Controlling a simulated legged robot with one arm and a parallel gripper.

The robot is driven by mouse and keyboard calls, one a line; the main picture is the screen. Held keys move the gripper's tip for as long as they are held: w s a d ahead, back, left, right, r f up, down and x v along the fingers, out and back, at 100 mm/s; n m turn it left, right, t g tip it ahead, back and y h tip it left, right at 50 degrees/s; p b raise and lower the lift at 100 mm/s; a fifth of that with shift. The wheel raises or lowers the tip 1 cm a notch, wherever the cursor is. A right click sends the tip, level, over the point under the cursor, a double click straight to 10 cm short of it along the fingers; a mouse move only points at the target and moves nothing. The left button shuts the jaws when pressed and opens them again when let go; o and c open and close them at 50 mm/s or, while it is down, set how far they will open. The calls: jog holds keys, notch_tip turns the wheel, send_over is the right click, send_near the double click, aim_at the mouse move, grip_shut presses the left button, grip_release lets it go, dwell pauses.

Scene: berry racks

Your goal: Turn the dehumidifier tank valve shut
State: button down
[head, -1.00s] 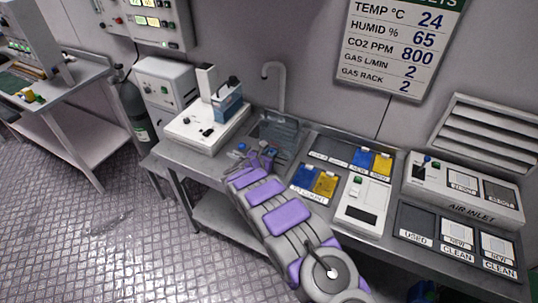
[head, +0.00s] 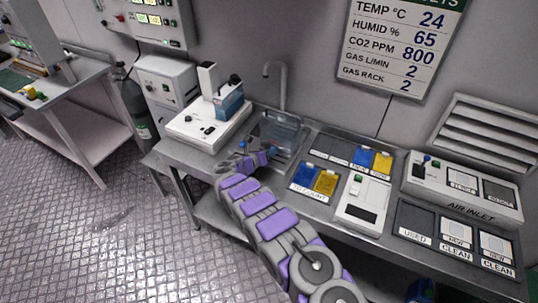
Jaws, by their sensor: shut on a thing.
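A white unit (head: 203,127) with a blue tank (head: 229,104) stands at the left end of the steel bench; I take it for the dehumidifier. A small blue part (head: 242,145), which looks like the valve, shows beside the sink, just right of the unit. My gripper (head: 240,161) is low at this spot, at the end of my purple and grey arm. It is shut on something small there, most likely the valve. The jaws are small and partly hidden by my wrist, so the valve's angle cannot be told.
A sink (head: 277,134) with a tall tap (head: 282,88) lies behind my gripper. Blue and yellow trays (head: 315,180) and a white device (head: 362,205) stand to the right. A gas cylinder (head: 133,108) is left of the bench. The floor (head: 90,220) at left is clear.

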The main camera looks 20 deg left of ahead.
jog(key=shift+f+n+b, duration=0.15)
jog(key=shift+n+b, duration=0.25)
jog(key=shift+b, duration=0.15)
jog(key=shift+h, duration=0.4)
jog(key=c, duration=0.9)
grip_release()
jog(key=shift+s+a, duration=0.1)
jog(key=p+v, duration=0.3)
jog(key=v, duration=1.4)
